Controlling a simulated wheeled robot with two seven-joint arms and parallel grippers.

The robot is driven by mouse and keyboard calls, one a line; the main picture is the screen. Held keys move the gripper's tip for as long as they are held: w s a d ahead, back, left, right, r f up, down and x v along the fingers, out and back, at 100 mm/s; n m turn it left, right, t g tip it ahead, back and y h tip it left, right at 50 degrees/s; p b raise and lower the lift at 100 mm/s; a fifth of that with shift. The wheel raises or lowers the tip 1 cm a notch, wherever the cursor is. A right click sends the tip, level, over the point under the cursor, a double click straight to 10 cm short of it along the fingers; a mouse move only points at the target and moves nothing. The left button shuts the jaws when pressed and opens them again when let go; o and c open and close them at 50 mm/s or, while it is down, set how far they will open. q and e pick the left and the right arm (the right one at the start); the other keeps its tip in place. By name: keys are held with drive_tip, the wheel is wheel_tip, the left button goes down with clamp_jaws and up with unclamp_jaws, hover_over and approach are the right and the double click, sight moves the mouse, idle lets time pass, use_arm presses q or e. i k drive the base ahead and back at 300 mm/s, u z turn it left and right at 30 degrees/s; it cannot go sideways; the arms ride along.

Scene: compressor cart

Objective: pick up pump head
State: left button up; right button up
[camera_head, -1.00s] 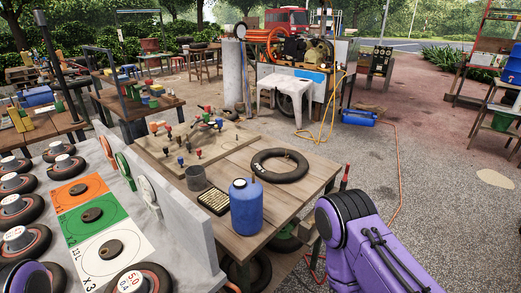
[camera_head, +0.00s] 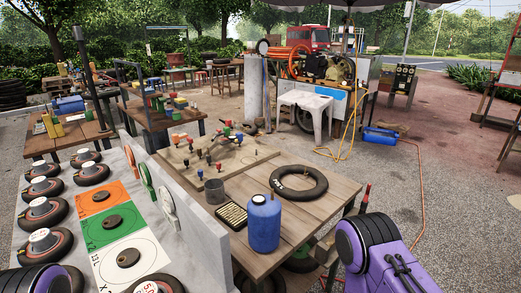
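I cannot make out a pump head for certain at this size. The compressor cart (camera_head: 318,68) stands at the back, with an orange hose coil (camera_head: 290,60) on it. A yellow hose (camera_head: 346,135) hangs from the cart down to the ground. A small red upright piece (camera_head: 367,192) shows at the right corner of the wooden table, partly behind my arm. Neither gripper shows.
The wooden table (camera_head: 325,207) holds a black inner tube (camera_head: 299,183), a blue jug (camera_head: 264,222) and a pegged board. A white stool (camera_head: 305,103) stands before the cart. A blue toolbox (camera_head: 380,135) lies on the ground. Paving at right is mostly open.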

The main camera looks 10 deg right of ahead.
sight(228, 122)
drive_tip(key=z, duration=2.15)
drive_tip(key=i, duration=4.05)
drive_tip(key=u, duration=2.6)
drive_tip(key=i, duration=2.95)
drive_tip(key=z, duration=0.05)
